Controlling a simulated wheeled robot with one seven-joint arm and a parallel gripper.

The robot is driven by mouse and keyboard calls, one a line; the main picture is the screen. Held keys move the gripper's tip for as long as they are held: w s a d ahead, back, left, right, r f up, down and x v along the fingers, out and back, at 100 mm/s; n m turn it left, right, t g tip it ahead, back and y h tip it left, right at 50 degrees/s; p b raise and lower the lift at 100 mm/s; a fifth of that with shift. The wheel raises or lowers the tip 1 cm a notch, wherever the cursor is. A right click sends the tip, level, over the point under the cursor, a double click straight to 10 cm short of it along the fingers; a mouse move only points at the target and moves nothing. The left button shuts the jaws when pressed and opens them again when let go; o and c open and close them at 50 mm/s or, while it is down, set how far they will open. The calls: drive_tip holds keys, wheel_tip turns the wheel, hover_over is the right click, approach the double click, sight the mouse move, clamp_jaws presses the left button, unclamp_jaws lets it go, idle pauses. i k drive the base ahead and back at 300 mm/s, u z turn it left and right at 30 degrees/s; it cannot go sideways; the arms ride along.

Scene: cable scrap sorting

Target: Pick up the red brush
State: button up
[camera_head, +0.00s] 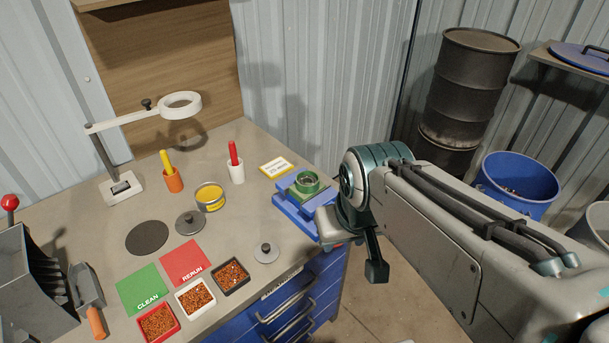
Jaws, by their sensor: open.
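The red brush (233,150) stands upright in a white cup (236,172) near the back of the workbench, its red handle sticking up out of the cup. Its lower end is hidden inside the cup. My gripper (356,258) hangs at the bench's right front edge, to the right of the cup and well apart from it. It is open; one dark finger shows clearly, and the rest is partly hidden by the arm. I see nothing held in it.
An orange cup (173,181) with a yellow-handled tool and a yellow tin (210,196) stand left of the white cup. A yellow-edged card (276,167) and a blue fixture (296,212) lie to its right. A ring lamp (181,105) overhangs the back left. Trays of granules (194,298) sit in front.

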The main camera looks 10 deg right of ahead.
sight(232, 148)
drive_tip(key=k, duration=0.5)
drive_tip(key=z, duration=1.45)
drive_tip(key=i, duration=1.1)
drive_tip(key=u, duration=2.85)
drive_tip(key=i, duration=0.5)
drive_tip(key=z, duration=0.05)
